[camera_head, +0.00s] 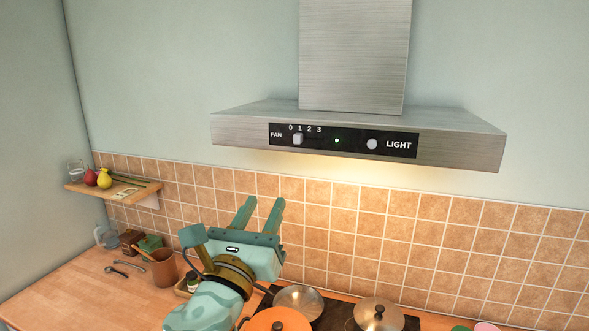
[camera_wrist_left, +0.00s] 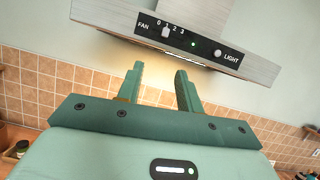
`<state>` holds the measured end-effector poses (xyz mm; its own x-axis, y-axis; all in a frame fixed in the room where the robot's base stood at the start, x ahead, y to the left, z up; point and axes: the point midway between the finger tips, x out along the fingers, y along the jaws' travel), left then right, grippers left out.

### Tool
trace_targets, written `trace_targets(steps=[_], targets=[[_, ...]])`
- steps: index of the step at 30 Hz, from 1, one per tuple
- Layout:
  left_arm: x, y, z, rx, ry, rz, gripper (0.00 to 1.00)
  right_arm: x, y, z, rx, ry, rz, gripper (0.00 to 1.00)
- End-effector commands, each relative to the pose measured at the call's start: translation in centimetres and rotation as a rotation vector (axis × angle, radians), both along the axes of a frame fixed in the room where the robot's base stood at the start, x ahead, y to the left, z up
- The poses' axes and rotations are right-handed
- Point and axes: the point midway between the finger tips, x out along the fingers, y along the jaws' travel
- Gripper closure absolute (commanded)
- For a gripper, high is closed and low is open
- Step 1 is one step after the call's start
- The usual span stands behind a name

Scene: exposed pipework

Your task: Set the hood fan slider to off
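The hood fan slider (camera_head: 298,139) is a small light grey knob on the black panel of the steel hood, under the marks 0 1 2 3. It appears to sit at the 1 mark, just right of 0. The slider also shows in the left wrist view (camera_wrist_left: 166,32). My left gripper (camera_head: 262,203) is open and empty, its two green fingers apart and pointing up. It is below the hood, apart from the slider. In the left wrist view the open fingers (camera_wrist_left: 160,70) are below the panel. My right gripper is not in view.
The hood (camera_head: 460,140) has a green lamp (camera_head: 337,140) and a round light button (camera_head: 372,144), and its light is on. Pans and a lidded pot (camera_head: 378,315) stand on the stove below. A shelf (camera_head: 140,190) is at left. The space between gripper and panel looks clear.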

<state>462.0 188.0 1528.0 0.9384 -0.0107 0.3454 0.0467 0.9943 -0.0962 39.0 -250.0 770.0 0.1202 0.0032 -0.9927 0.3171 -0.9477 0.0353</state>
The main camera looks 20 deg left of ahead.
Motion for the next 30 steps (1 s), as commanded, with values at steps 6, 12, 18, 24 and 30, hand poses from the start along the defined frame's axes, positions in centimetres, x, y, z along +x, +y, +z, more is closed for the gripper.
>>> trace_targets(steps=[6,12,18,24,30], targets=[[1.3,-0.5,2.0,0.103,-0.045,0.017,0.64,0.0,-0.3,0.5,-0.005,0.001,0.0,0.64],[5.4,-0.6,3.9,0.099,-0.043,0.018,0.64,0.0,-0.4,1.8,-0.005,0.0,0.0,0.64],[10.2,-0.8,5.9,0.097,-0.042,0.017,0.64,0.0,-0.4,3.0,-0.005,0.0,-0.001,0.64],[13.6,-0.9,7.1,0.096,-0.041,0.016,0.64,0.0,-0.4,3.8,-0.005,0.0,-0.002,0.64],[15.0,-0.9,7.5,0.095,-0.04,0.015,0.64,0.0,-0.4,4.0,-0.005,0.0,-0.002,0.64]])
